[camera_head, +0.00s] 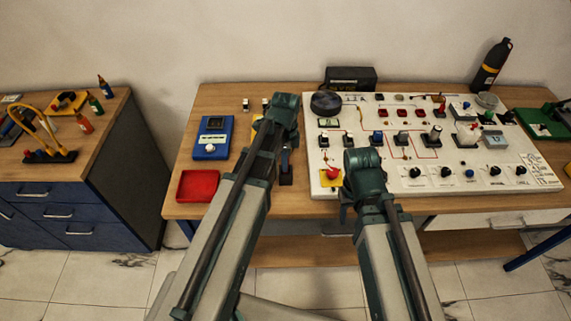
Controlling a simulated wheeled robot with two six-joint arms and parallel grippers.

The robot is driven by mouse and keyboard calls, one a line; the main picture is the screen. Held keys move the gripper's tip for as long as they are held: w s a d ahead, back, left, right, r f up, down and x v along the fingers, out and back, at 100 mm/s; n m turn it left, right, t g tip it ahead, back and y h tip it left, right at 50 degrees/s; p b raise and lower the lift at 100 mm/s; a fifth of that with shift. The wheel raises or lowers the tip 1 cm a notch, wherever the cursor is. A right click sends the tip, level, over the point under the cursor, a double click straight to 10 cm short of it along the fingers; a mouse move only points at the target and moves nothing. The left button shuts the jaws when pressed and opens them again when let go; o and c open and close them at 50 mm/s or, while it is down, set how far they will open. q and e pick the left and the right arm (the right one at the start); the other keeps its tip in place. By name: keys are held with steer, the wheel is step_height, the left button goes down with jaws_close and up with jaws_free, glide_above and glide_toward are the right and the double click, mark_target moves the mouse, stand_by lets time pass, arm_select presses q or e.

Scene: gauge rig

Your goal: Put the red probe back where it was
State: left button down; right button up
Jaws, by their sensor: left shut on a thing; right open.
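My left gripper (284,108) is over the middle of the workbench, left of the white panel. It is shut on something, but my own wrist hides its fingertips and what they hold. I cannot make out the red probe for certain. A small upright red thing (441,101) stands at the back of the white panel (385,171); I cannot tell if it is a probe. My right gripper (361,167) is open over the panel's front left part, with its fingers largely hidden. A blue meter (212,138) lies left of my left gripper.
A red tray (198,186) is at the bench's front left. A small dark stand (286,174) is beside my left arm. The panel carries several knobs and a red button (332,174). A dark box (350,78) and black bottle (491,66) stand behind. A side cabinet (96,175) is left.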

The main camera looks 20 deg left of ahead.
arm_select(q)
steer(key=shift+f, duration=0.15)
steer(key=c, duration=0.7)
jaws_free()
steer(key=shift+c, duration=0.2)
steer(key=shift+r, duration=0.2)
